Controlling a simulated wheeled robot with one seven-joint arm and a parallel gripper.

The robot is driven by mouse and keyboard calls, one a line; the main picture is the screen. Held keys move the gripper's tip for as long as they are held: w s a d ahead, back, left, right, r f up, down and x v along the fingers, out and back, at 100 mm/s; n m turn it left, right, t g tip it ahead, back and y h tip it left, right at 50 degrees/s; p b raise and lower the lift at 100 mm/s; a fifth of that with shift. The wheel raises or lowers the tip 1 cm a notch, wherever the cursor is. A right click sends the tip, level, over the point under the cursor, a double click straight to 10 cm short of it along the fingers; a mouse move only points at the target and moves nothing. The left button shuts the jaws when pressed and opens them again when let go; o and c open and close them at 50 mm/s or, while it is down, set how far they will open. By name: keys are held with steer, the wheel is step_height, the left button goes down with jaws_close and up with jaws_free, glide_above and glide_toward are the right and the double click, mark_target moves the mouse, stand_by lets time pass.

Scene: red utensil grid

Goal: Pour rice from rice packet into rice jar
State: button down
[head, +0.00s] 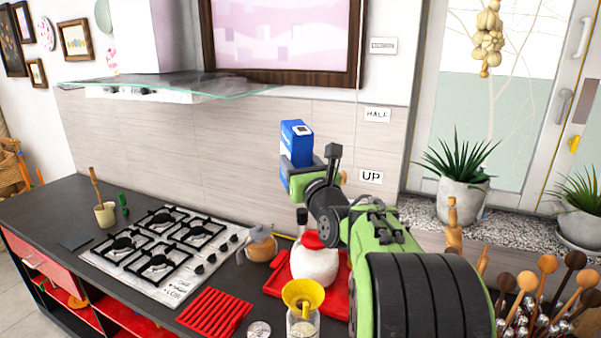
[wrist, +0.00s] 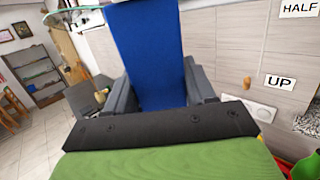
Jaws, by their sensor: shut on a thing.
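The rice packet (head: 296,131), a blue box with a white patch on top, is held upright in the air above the counter. My gripper (head: 303,168) is shut on its lower part. In the wrist view, the plain blue face of the packet (wrist: 147,45) stands between the two grey fingers of my gripper (wrist: 147,88). A glass jar (head: 303,327), likely the rice jar, stands at the bottom of the head view with a yellow funnel (head: 303,294) in its mouth. The jar is cut off by the frame edge. The packet is well above and behind it.
A white pot with a red lid (head: 314,266) stands on a red tray (head: 277,284) behind the jar. A small teapot (head: 259,243), a red grid (head: 214,314) and the gas hob (head: 160,253) lie to the left. Wooden utensils (head: 546,265) crowd the right.

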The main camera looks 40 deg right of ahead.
steer(key=shift+w+d+f+t+b, duration=0.1)
steer(key=shift+w+f+t+b, duration=0.2)
steer(key=shift+w+f+b, duration=0.3)
steer(key=f+t+b, duration=0.1)
steer(key=b, duration=0.2)
steer(key=shift+w+b, duration=0.15)
steer(key=shift+b, duration=0.15)
steer(key=shift+d+r, duration=0.1)
steer(key=shift+r, duration=0.1)
steer(key=shift+w+f+t+h+b, duration=0.3)
steer(key=shift+t+b, duration=0.2)
steer(key=shift+b, duration=0.45)
steer(key=shift+w+d+t+b, duration=0.1)
steer(key=shift+w+t+b, duration=0.2)
steer(key=shift+t+b, duration=0.5)
steer(key=shift+w+d+b, duration=0.1)
steer(key=shift+w+b, duration=0.1)
steer(key=shift+b, duration=0.25)
steer(key=shift+r+h, duration=0.2)
steer(key=shift+h, duration=0.1)
steer(key=shift+s, duration=0.1)
